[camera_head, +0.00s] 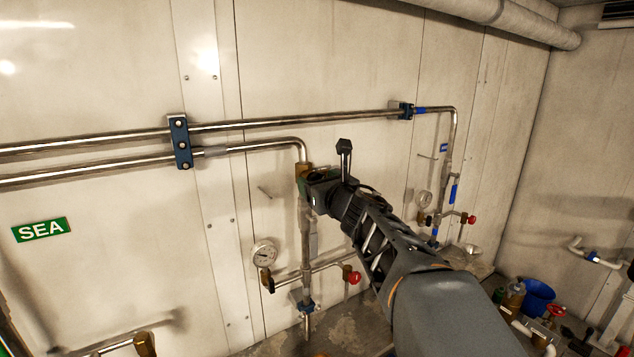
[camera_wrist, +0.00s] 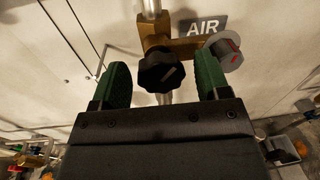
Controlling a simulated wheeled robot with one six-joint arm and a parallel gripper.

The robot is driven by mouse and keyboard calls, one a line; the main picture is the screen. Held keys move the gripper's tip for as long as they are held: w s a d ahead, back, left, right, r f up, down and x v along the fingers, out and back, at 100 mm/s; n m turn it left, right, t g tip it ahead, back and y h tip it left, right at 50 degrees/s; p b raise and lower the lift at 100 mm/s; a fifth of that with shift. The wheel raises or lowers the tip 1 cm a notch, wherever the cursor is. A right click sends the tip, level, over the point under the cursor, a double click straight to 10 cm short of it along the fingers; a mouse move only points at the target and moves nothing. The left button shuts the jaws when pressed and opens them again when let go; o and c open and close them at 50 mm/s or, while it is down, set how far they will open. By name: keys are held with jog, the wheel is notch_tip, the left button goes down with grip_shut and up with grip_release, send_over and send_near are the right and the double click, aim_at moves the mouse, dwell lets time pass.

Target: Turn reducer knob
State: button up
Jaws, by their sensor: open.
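My gripper (camera_wrist: 163,82) is open, with one green-padded finger on each side of the knob in the picture. Gaps show on both sides; I cannot tell whether the fingertips reach its depth. In the head view my gripper (camera_head: 317,181) is at the brass fitting (camera_head: 303,170) under the pipe bend, and it hides the knob.
A grey round gauge (camera_wrist: 222,51) stands close behind the right finger, below the AIR label (camera_wrist: 201,27). A second pipe drop (camera_head: 447,155) stands to the right.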

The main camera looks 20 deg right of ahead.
jog(key=c, duration=0.9)
jog(key=shift+m, duration=0.3)
jog(key=m+p, duration=0.2)
jog(key=m, duration=0.2)
jog(key=shift+r+m, duration=0.15)
jog(key=shift+m, duration=0.15)
jog(key=m+p, duration=0.2)
jog(key=m, duration=0.2)
jog(key=shift+g+y+p, duration=0.3)
jog(key=shift+g+p, duration=0.05)
jog(key=shift+g, duration=0.05)
jog(key=m+p, duration=0.1)
jog(key=m, duration=0.2)
jog(key=shift+d+m, duration=0.1)
jog(key=shift+m, duration=0.2)
jog(key=shift+m+y+p, duration=0.35)
jog(key=shift+m+y, duration=0.05)
jog(key=shift+m, duration=1.5)
